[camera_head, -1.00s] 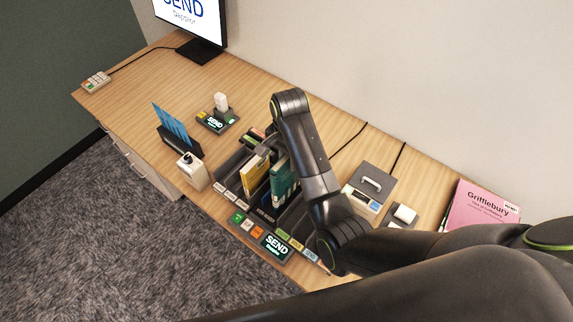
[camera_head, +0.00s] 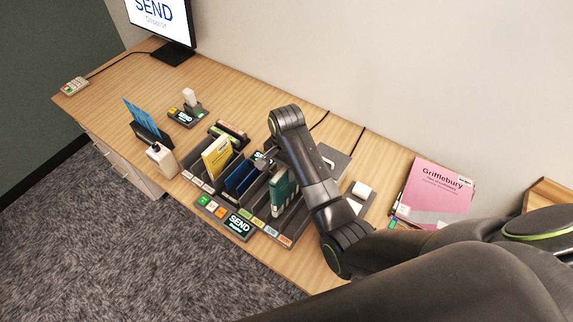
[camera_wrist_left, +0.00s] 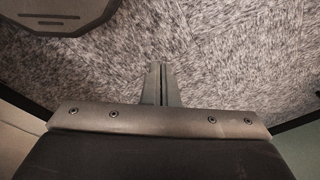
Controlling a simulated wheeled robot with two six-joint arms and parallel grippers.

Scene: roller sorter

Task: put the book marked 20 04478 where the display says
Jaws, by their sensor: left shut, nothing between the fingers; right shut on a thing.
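A green book (camera_head: 284,190) stands upright over the right part of a dark slotted sorter (camera_head: 250,207); its number is too small to read. My right gripper (camera_head: 272,164) is at its top edge and shut on it, its fingers partly hidden by my arm. I cannot tell whether the book's foot touches the slot floor. A monitor (camera_head: 163,20) reads SEND in blue with a smaller blurred word below. My left gripper (camera_wrist_left: 162,84) is shut and empty above the carpet in the left wrist view.
A yellow book (camera_head: 217,158) and a blue book (camera_head: 240,177) stand in the sorter's left slots. A small SEND display (camera_head: 238,224) sits on its front edge. A pink book (camera_head: 437,190) lies at the right. A holder with blue sheets (camera_head: 146,125) stands left.

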